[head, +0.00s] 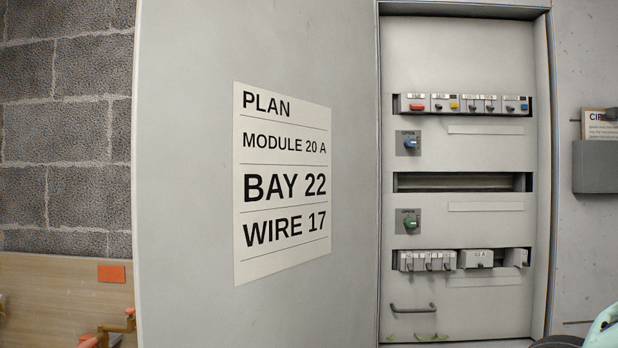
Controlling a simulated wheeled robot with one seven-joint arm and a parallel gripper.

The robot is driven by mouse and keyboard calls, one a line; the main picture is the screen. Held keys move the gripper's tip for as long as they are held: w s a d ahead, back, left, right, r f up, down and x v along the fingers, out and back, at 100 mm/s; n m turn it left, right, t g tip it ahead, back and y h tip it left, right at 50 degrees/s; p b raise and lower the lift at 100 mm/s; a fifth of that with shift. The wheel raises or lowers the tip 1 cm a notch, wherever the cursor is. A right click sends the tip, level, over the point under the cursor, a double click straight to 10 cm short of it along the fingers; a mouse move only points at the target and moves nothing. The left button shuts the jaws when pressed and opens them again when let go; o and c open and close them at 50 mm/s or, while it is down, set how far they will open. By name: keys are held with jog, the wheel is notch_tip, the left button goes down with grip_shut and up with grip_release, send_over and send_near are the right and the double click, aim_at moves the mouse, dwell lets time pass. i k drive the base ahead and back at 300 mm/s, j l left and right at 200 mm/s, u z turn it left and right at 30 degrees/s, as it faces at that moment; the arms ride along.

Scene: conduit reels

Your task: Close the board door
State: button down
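The board door (182,170) stands wide open on the left of the head view, its inner face toward me. A white plan sheet (282,184) on it reads "PLAN, MODULE 20 A, BAY 22, WIRE 17". The door meets the left side of the board (460,285), whose inside is exposed. No gripper shows clearly; a pale teal and black part at the bottom right corner seems to be my own arm, and its end is out of frame.
Inside the board are an upper module row (464,104), an empty slot (462,182), a lower module row (427,261), blue (411,143) and green (411,222) knobs, and a handle (413,308). A grey holder (596,166) hangs at right. An orange clamp-like object (117,329) sits lower left.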

aim_at(253, 152)
jog(key=j+z, duration=0.15)
jog(key=j, duration=0.3)
jog(key=j+z, duration=0.15)
jog(key=j, duration=0.3)
jog(key=k+j+z, duration=0.15)
jog(key=j, duration=0.3)
jog(key=k+j+z, duration=0.1)
jog(key=j, duration=0.3)
jog(key=k+j+z, duration=0.15)
jog(key=j, duration=0.3)
jog(key=j+z, duration=0.15)
jog(key=j, duration=0.25)
jog(key=k+j+z, duration=0.15)
jog(key=j, duration=0.25)
jog(key=k, duration=0.05)
